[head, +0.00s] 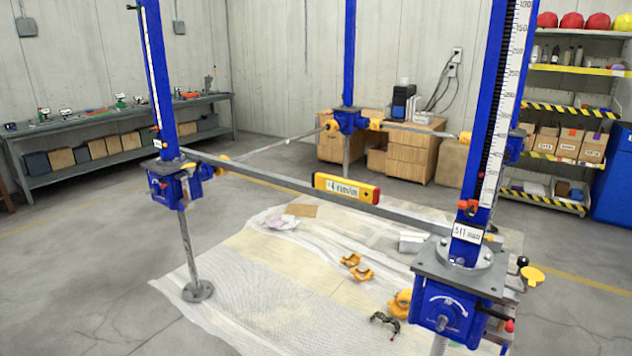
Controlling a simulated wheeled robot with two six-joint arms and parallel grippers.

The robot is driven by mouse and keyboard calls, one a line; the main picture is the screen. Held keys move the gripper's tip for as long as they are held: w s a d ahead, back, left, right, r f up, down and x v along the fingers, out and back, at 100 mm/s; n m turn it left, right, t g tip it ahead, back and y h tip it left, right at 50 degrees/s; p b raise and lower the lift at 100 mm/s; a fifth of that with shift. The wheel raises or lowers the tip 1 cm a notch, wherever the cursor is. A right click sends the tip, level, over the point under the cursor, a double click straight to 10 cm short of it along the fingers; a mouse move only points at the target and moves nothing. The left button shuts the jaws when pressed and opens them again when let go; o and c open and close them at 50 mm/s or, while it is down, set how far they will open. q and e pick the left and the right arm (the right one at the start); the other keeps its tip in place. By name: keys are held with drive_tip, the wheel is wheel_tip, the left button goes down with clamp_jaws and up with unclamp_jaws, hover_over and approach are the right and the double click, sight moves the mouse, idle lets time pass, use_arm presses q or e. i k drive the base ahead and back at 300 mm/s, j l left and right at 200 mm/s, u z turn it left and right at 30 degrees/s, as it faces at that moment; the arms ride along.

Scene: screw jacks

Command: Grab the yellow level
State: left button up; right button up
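The yellow level (346,188) rests on the grey horizontal bar (280,182) that runs between the front left blue jack (176,184) and the front right blue jack (455,295). It sits around the middle of the bar and shows a pale label with "mm/m" on its face. Neither of my grippers shows in the head view, so nothing is seen touching the level.
A third blue jack (348,119) stands behind. Orange clamps (358,268) lie on the plastic-covered floor sheet (270,310). A workbench (120,132) lines the left wall, and shelves (575,120) stand at right. Bare floor is clear at lower left.

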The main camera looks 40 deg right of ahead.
sight(365, 192)
drive_tip(key=i+l+z, duration=0.15)
drive_tip(key=i+z, duration=0.65)
drive_tip(key=i+j+z, duration=0.15)
drive_tip(key=i+z, duration=0.25)
drive_tip(key=i+j+z, duration=0.4)
drive_tip(key=i+l, duration=0.1)
drive_tip(key=i, duration=0.05)
